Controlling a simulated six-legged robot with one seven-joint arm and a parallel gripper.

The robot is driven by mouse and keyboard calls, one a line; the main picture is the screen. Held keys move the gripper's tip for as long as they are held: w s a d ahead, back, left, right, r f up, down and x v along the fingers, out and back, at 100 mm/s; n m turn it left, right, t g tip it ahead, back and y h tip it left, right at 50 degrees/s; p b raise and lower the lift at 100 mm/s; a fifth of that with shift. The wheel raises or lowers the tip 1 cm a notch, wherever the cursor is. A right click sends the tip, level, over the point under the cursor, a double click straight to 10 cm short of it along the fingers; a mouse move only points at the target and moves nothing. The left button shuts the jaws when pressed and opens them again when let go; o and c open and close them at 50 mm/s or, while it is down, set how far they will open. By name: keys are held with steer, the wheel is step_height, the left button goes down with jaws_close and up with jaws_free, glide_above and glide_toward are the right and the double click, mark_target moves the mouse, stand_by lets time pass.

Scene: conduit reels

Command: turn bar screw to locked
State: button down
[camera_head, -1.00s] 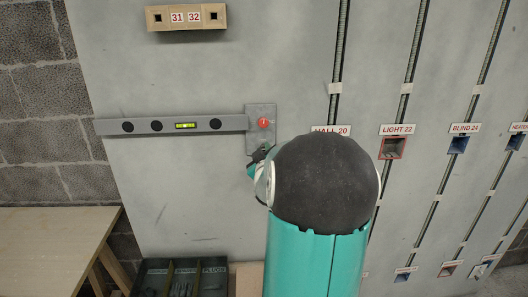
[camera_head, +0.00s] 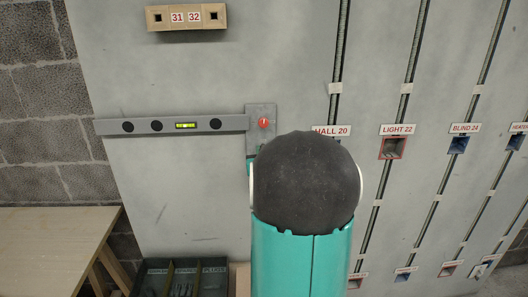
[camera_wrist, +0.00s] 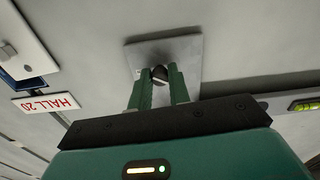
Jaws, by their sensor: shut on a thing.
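The bar screw (camera_wrist: 160,72) shows in the wrist view as a dark round knob on a grey plate (camera_wrist: 188,52). My gripper (camera_wrist: 159,78) has its two green fingers on either side of the knob and is shut on it. In the head view the plate (camera_head: 259,111) is at the right end of a grey bar (camera_head: 170,126) with a yellow-green level vial. A red round marker (camera_head: 263,123) with a small pale mark is on the plate's upper part. My arm hides the gripper, the knob and the plate's lower part there.
A HALL 20 label (camera_head: 331,131) is close to the right of the plate. LIGHT 22 (camera_head: 397,130) and BLIND 24 (camera_head: 465,128) follow along the wall. A wooden 31 32 block (camera_head: 186,17) is above. A divided dark box (camera_head: 181,264) and wooden table (camera_head: 45,232) are below left.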

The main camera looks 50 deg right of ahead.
steer(key=m, duration=1.1)
stand_by(0.5)
steer(key=c, duration=1.3)
jaws_free()
steer(key=shift+a, duration=0.1)
steer(key=v, duration=1.3)
steer(key=shift+s+a, duration=0.25)
